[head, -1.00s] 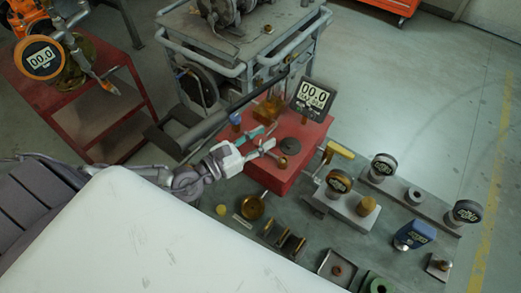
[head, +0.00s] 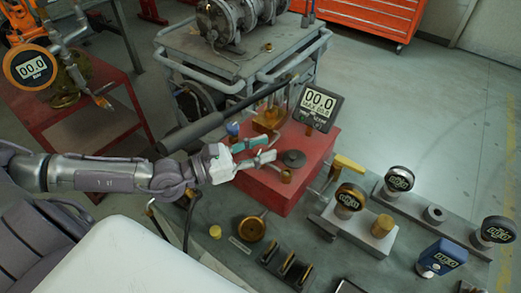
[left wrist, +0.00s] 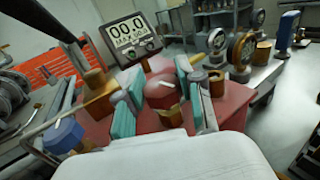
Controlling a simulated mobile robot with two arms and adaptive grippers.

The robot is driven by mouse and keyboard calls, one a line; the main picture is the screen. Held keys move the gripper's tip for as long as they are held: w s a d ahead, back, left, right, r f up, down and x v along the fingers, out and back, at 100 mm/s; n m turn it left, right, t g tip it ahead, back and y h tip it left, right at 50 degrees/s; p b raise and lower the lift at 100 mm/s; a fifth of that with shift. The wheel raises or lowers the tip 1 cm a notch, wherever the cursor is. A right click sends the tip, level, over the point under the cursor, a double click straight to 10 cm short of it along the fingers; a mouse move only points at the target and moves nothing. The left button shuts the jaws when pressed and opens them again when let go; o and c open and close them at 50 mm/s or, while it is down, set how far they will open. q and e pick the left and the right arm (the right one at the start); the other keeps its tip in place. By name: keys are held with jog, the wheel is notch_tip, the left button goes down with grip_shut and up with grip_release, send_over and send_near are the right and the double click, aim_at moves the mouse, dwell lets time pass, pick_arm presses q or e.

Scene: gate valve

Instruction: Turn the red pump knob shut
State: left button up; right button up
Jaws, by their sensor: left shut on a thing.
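The red knob (left wrist: 163,90) is domed, with a gold-coloured part at its front, and shows in the left wrist view between two teal finger pads. My left gripper (head: 263,150) reaches over the red pump box (head: 262,192) from the left and is shut on the knob. In the left wrist view my gripper (left wrist: 160,103) has one finger on each side of the knob. In the head view the fingers hide the knob. My right gripper is in neither view.
A display (head: 319,106) reading 00.0 stands behind the box. A blue knob (left wrist: 65,135) is left of the fingers, and a long black bar (head: 225,118) slopes past behind. A yellow-handled valve (head: 348,165) and gauges (head: 399,179) stand to the right on the grey bench.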

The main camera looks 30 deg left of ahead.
pick_arm(q)
jog(key=shift+f, duration=0.1)
jog(key=o, duration=1.2)
jog(key=shift+c, duration=0.2)
jog(key=v, duration=1.2)
